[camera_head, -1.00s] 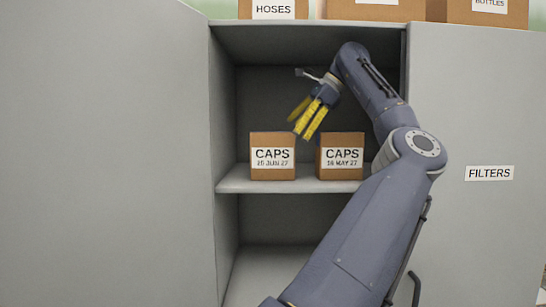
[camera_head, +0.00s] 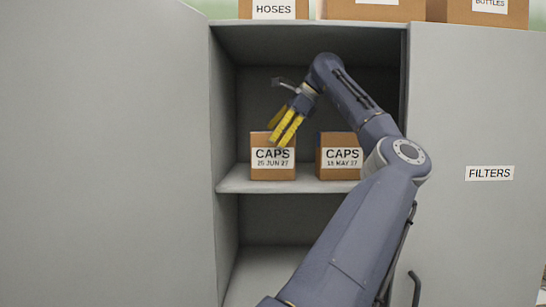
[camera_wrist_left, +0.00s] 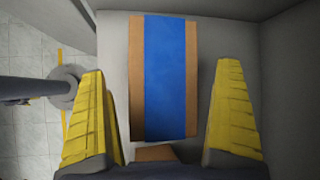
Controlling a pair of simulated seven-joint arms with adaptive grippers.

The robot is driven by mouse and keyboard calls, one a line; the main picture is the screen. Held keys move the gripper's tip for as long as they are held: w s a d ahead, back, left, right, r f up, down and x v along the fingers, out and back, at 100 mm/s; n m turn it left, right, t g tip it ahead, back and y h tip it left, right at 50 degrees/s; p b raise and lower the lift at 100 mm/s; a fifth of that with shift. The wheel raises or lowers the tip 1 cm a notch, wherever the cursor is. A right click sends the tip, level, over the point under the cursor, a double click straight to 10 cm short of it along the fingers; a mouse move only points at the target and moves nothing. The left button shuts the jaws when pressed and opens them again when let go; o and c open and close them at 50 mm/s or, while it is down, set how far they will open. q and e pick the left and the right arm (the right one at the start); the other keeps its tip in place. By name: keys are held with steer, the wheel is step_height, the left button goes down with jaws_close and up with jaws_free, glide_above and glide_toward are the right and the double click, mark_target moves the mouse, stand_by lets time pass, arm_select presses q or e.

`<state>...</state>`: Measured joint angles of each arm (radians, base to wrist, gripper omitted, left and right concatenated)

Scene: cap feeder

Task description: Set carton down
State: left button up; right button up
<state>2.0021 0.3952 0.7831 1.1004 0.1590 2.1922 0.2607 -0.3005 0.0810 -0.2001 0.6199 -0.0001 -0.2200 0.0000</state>
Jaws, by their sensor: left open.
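Two brown cartons labelled CAPS stand upright on the middle shelf (camera_head: 235,185). The left carton (camera_head: 259,170) has a date that reads as a June one, and the right carton (camera_head: 336,170) a May one. My left gripper (camera_head: 276,137) is open, its yellow fingers pointing down at the top of the left carton and partly covering it. In the left wrist view, a carton top with a blue band (camera_wrist_left: 165,75) lies between the spread fingers, with gaps on both sides. Whether the fingers touch the carton is unclear. My right gripper is not in view.
Grey cabinet walls flank the shelf; the right panel bears a FILTERS label (camera_head: 489,173). A HOSES box (camera_head: 273,10) and a BOTTLES box (camera_head: 488,12) stand on top. The lower compartment (camera_head: 270,225) looks empty where visible.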

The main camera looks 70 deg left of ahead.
arm_select(q)
steer(key=c, duration=1.7)
steer(key=shift+r, duration=0.1)
steer(key=shift+c, duration=0.2)
